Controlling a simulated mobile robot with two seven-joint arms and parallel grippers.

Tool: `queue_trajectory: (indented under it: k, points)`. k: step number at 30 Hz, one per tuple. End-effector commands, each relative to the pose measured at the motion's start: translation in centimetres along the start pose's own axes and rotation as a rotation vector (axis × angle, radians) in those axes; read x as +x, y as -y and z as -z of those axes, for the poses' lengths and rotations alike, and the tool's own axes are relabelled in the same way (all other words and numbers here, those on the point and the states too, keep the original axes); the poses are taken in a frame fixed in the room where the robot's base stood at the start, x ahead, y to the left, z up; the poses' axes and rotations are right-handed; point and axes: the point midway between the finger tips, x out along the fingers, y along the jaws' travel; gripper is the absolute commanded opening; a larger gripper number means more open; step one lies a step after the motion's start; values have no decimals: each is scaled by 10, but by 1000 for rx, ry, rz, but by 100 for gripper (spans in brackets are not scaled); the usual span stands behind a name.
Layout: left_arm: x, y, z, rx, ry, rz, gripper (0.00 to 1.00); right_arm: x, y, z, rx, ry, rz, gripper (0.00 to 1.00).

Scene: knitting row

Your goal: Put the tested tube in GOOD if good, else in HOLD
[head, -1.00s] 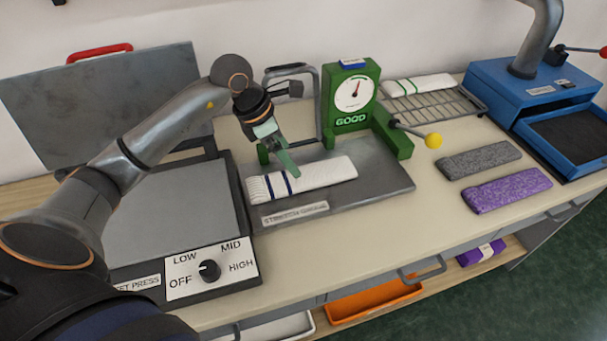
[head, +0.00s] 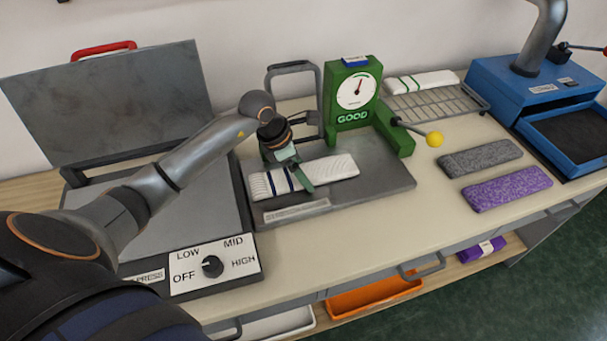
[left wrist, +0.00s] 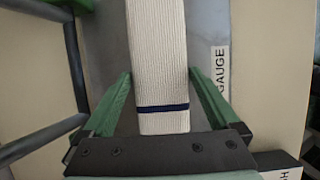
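The white ribbed tube (head: 335,169) with dark blue stripes lies flat on the grey bed of the stretch gauge (head: 390,184). The gauge's green dial housing (head: 352,92) shows a lit GOOD sign below the dial. My left gripper (head: 299,176) is low over the striped left end of the tube. In the left wrist view, its green fingers (left wrist: 160,78) stand apart on both sides of the tube (left wrist: 157,45), with a gap visible at the left finger. One blue stripe shows there; the gripper body hides the tube's end. My right gripper is not in view.
A wire rack (head: 436,104) holding a white, green-striped tube (head: 421,82) is behind right. Grey (head: 480,156) and purple (head: 507,188) tubes lie right of the yellow-knobbed lever (head: 434,139). The press (head: 212,267) is left. An orange bin (head: 372,299) sits below.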

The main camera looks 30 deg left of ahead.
Motion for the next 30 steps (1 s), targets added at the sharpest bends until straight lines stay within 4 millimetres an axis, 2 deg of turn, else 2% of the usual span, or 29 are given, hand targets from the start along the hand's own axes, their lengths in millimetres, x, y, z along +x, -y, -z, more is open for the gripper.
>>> queue_trajectory:
  k: [2,18,26,30]
  points:
    - [0,0,0,0,0,0,84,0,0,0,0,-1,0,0]
    - [-1,0,0,0,1,-1,25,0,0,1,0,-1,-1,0]
    - [-5,-1,-2,1,2,-2,25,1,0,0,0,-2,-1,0]
    - [-19,-2,-8,3,3,-5,25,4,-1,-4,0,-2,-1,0]
